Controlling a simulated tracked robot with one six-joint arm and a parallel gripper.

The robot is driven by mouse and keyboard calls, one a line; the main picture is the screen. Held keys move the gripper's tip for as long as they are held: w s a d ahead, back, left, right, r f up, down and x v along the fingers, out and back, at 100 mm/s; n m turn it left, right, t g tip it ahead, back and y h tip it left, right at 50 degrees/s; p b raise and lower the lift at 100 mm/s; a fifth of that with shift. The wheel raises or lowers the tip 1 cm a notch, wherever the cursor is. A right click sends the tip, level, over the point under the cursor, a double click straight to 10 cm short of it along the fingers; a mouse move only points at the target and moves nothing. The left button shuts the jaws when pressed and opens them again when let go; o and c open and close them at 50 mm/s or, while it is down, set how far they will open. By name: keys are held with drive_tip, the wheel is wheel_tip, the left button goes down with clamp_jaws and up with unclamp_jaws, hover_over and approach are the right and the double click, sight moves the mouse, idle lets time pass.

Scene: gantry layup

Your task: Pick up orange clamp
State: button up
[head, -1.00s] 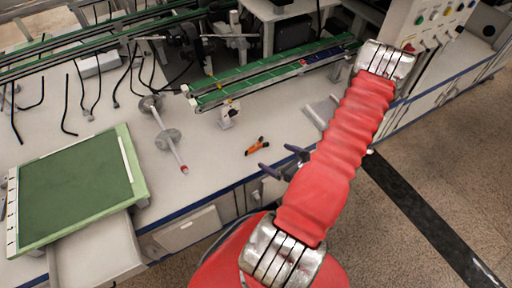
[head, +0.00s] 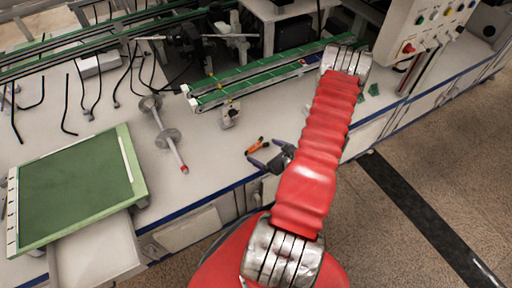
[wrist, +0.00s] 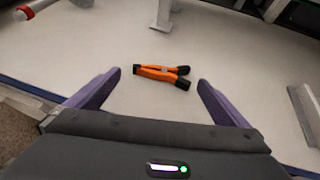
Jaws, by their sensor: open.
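The orange clamp (head: 257,145) with black ends lies on the light worktop near its front edge. In the wrist view the clamp (wrist: 158,74) lies just beyond my fingertips, roughly centred between them. My gripper (head: 269,160) is just in front of the clamp, on its lower right side in the head view. In the wrist view my gripper (wrist: 160,82) shows two purple fingers spread wide with nothing between them. I cannot tell how high the fingers are above the worktop.
A small white block-like device (head: 229,115) stands behind the clamp, before the green conveyor (head: 245,81). A metal rod with discs (head: 166,135) lies to the left. A green board (head: 75,185) is further left. The worktop around the clamp is clear.

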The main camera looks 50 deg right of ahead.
sight(256, 146)
drive_tip(key=shift+w+f, duration=0.1)
drive_tip(key=shift+w, duration=0.15)
drive_tip(key=shift+x, duration=2.6)
drive_tip(key=shift+d, duration=0.2)
drive_tip(key=c, duration=0.8)
